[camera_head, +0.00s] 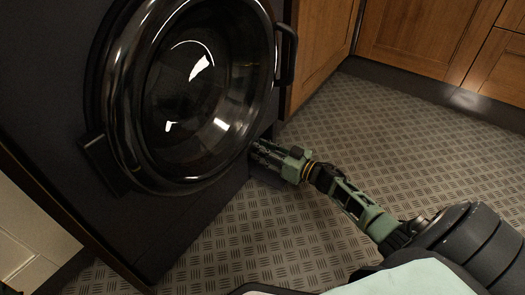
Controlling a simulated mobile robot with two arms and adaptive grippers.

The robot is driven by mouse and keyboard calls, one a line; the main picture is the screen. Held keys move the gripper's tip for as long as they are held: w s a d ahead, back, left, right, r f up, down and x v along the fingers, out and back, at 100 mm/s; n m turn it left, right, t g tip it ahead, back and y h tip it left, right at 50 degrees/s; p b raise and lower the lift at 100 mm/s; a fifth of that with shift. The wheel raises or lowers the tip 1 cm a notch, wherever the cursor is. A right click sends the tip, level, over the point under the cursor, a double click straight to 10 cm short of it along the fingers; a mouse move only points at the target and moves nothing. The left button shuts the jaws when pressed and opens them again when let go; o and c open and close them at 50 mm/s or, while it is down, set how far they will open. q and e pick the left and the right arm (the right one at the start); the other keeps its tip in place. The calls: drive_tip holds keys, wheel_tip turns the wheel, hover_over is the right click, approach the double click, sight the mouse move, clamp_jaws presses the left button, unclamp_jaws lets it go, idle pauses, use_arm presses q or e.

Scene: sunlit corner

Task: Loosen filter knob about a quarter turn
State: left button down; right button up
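A black washing machine (170,225) with a round glass door (205,85) fills the left of the head view. My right arm comes in from the lower right. My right gripper (262,153) is at the machine's lower right front, just below and right of the door rim. Its dark fingers blend into the dark panel, so I cannot tell whether they are open or shut, or touching anything. The filter knob is not visible; the gripper and dark shadow cover that low corner.
The door handle (287,55) sticks out above the gripper. Wooden cabinets (430,35) stand behind, over a dark plinth. The patterned floor (420,140) is clear to the right of the machine. A pale tiled wall (30,235) is at the left edge.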

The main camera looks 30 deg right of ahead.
clamp_jaws()
drive_tip(key=shift+n, duration=0.3)
idle(0.3)
drive_tip(key=shift+a+r+n+p, duration=0.1)
drive_tip(key=shift+n+p, duration=0.45)
drive_tip(key=shift+n, duration=0.65)
drive_tip(key=n, duration=0.4)
drive_tip(key=shift+s+a+n+p, duration=0.1)
drive_tip(key=shift+n+p, duration=0.2)
drive_tip(key=n, duration=0.5)
drive_tip(key=shift+a+f, duration=0.1)
drive_tip(key=shift+f, duration=0.2)
drive_tip(key=n+b, duration=0.1)
drive_tip(key=n, duration=0.4)
drive_tip(key=shift+f, duration=0.1)
drive_tip(key=shift+n, duration=0.4)
